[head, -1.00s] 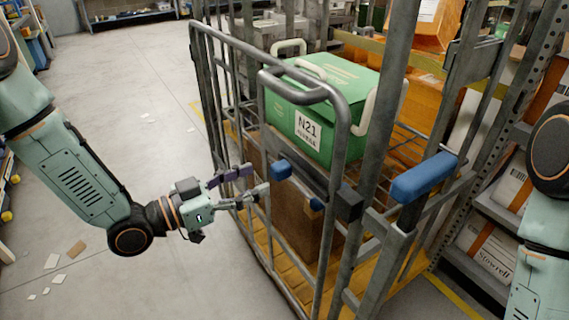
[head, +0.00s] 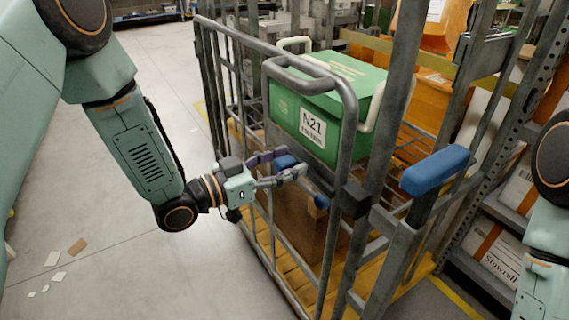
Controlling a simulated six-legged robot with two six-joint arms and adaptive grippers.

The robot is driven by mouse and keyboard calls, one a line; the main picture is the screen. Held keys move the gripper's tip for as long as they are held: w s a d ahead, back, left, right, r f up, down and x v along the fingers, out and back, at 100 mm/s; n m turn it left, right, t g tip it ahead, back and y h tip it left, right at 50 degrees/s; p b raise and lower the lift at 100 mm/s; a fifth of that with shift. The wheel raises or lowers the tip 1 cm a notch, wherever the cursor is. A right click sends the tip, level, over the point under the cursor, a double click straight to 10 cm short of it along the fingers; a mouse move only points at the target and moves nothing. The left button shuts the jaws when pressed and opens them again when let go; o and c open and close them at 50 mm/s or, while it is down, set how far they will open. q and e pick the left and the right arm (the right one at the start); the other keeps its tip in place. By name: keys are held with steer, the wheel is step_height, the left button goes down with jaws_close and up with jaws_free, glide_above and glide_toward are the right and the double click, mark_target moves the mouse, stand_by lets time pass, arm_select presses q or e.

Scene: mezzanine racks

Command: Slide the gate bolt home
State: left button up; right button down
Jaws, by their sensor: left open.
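The gate bolt (head: 312,188) is a grey bar on the front of the wire cage gate (head: 345,130), with a blue knob (head: 286,161) at its left end. A dark block (head: 355,199) sits on the gate post at the bar's right; whether the bar enters it I cannot tell. My left gripper (head: 291,164) is open, with its fingers on either side of the blue knob and partly hiding it. Whether they touch it is unclear. Only part of my right arm shows at the right edge; its gripper is out of view.
A green crate (head: 312,128) labelled N21 and a brown box (head: 290,225) are inside the cage. A blue handle (head: 436,171) sticks out at the right. Racks with boxes (head: 500,255) stand at the right. The floor at left is mostly clear, with paper scraps (head: 77,247).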

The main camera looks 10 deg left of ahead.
arm_select(q)
steer(key=shift+a, duration=0.1)
jaws_close()
stand_by(0.6)
